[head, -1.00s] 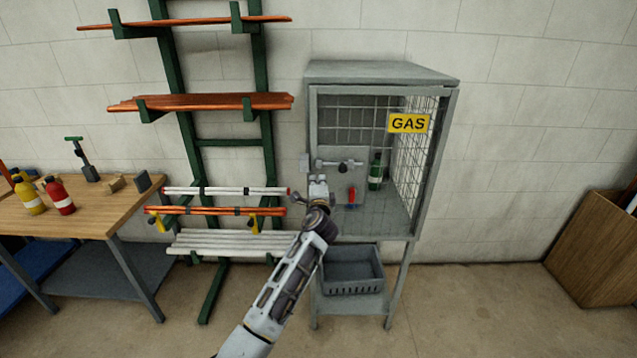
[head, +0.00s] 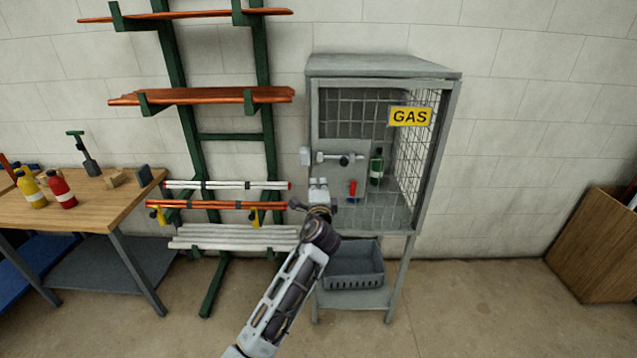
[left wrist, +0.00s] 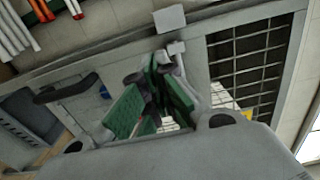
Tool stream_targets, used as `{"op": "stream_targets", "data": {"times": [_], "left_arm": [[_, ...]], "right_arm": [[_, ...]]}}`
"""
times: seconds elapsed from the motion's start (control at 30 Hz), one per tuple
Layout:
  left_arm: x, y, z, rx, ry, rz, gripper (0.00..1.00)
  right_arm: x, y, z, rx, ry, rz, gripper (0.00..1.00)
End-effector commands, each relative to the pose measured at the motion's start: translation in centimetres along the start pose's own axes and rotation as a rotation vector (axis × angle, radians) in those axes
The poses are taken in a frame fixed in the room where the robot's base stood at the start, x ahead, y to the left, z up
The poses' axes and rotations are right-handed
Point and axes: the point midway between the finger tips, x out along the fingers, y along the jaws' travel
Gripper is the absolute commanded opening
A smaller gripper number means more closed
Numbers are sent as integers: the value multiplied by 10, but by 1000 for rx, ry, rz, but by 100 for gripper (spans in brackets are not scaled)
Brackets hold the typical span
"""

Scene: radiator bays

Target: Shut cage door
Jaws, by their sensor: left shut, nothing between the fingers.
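The grey cage (head: 384,65) stands against the wall with a yellow GAS sign (head: 410,117) on its front. Its door, with wire mesh and a latch plate, looks in or close to the front frame; I cannot tell whether a gap remains. A bolt with a dark knob (head: 343,160) lies across the door's left side. A small catch block (head: 305,156) sits left of it; it also shows in the left wrist view (left wrist: 170,18). My left gripper (head: 318,184) is shut and empty, just below the bolt. Its green pads (left wrist: 155,90) meet. My right gripper is out of view.
A green bottle (head: 376,166) and a red item (head: 352,188) show at the cage. A grey basket (head: 355,279) sits on the shelf below. A pipe rack (head: 262,130) and workbench (head: 90,215) stand left. Floor to the right is clear up to a wooden bin (head: 597,245).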

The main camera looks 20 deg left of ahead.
Motion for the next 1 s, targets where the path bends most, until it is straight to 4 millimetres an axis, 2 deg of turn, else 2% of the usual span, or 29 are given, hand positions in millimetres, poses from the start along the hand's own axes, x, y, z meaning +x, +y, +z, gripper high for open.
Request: {"op": "stream_targets", "data": {"times": [0.2,0.4,1.0], "left_arm": [[-23,1,1,-1,0,0,0],[-37,1,2,0,0,1,0],[-41,0,2,-11,0,0,0]], "right_arm": [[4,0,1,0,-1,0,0],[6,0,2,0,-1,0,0],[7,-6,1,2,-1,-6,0]]}}
